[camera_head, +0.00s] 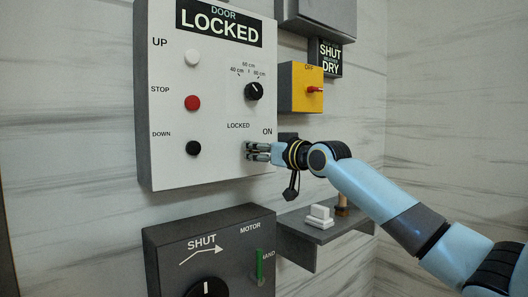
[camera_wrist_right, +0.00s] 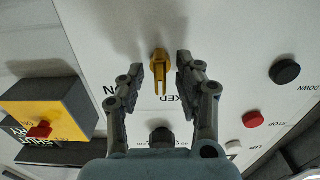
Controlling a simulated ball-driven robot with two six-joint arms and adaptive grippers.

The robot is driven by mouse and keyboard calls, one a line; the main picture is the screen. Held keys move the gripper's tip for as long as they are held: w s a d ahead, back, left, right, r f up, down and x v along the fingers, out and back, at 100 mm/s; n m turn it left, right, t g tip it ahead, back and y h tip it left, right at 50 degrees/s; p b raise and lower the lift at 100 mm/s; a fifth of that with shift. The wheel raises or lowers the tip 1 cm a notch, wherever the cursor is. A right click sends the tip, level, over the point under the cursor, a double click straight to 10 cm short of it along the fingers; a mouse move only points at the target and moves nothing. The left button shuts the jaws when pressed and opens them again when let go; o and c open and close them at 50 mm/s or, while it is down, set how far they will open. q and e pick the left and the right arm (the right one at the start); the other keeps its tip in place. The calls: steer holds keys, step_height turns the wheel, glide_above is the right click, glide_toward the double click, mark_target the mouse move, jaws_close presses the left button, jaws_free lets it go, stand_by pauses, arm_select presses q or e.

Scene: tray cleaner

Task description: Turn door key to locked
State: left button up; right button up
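A gold door key (camera_wrist_right: 159,72) sits on the white panel in the right wrist view. Its forked end points down in that picture, close to the partly hidden LOCKED lettering (camera_wrist_right: 188,101). My right gripper (camera_wrist_right: 161,72) is open, with one finger on each side of the key and a gap to each. In the head view my right gripper (camera_head: 251,151) is at the panel below the LOCKED and ON labels and hides the key. The display (camera_head: 219,23) at the top of the panel (camera_head: 205,175) reads DOOR LOCKED. My left gripper is not in view.
The panel has white, red (camera_head: 192,103) and black buttons and a black dial (camera_head: 254,91). A yellow box (camera_head: 290,90) with a red switch is to its right. Below are a grey motor box (camera_head: 165,240) and a small shelf (camera_head: 317,237) holding a white object (camera_head: 320,216).

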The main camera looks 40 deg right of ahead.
steer(key=s, duration=0.6)
steer(key=shift+s+d, duration=0.25)
steer(key=shift+s, duration=0.05)
